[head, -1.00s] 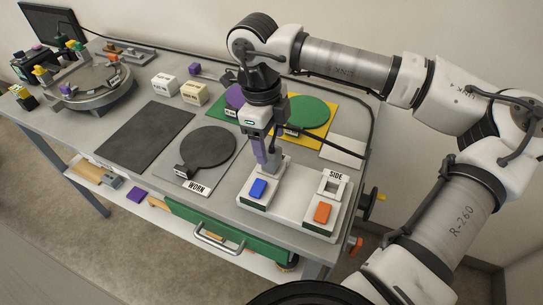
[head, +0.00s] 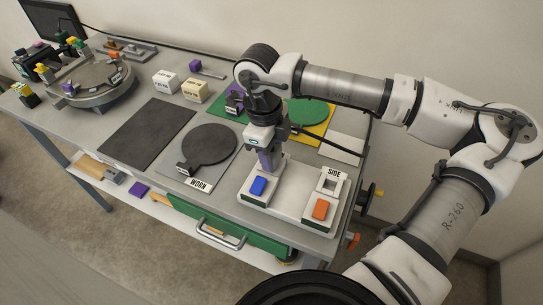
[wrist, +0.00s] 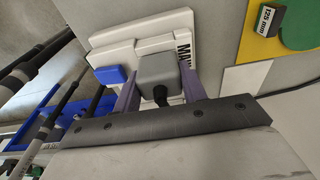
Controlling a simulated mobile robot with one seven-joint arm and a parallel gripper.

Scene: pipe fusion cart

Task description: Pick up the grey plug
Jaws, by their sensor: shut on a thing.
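The grey plug (wrist: 160,73) is a grey block with a dark cable stub, seen between the purple fingers of my gripper (wrist: 157,88) in the wrist view. The fingers touch it on both sides, so my gripper is shut on it. In the head view my gripper (head: 270,161) points down at the back left of the white switch panel (head: 290,208), where the plug is largely hidden. The partly covered MAIN label (wrist: 183,49) is beside the plug. I cannot tell whether the plug is still seated in the panel.
A blue switch (head: 258,186) is just in front of my gripper. An orange switch (head: 320,209) and an empty square socket (head: 330,185) by the SIDE label are to the right. A dark round plate (head: 208,146) lies to the left. A black cable runs behind my gripper.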

